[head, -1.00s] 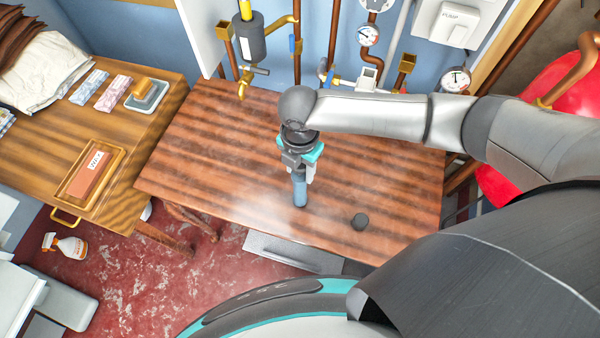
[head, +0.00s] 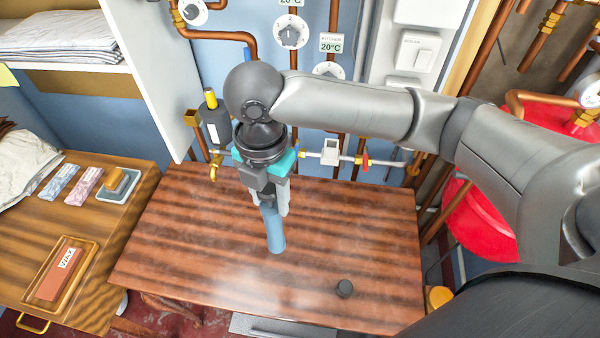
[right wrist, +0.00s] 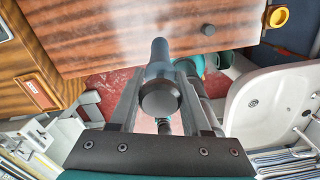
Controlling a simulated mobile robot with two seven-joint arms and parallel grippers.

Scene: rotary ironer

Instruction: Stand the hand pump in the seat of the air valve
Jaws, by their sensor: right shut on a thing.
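The hand pump (head: 275,232) is a blue cylinder that hangs down from my right gripper (head: 270,200) above the wooden table. My right gripper is shut on it. In the right wrist view the pump (right wrist: 160,55) shows between the fingers (right wrist: 158,85), with a dark round end toward the camera. Its lower end looks clear of the table, but the exact gap is hard to tell. Pipe fittings on the back wall include a white block on a pipe (head: 330,155). I cannot tell which fitting is the air valve's seat. My left gripper is not in view.
The wooden table (head: 200,245) is mostly bare, with a small black disc (head: 344,288) near its front right. A dark cylinder with a yellow top (head: 212,120) and brass fittings stand at the wall behind. A red tank (head: 478,222) is at the right.

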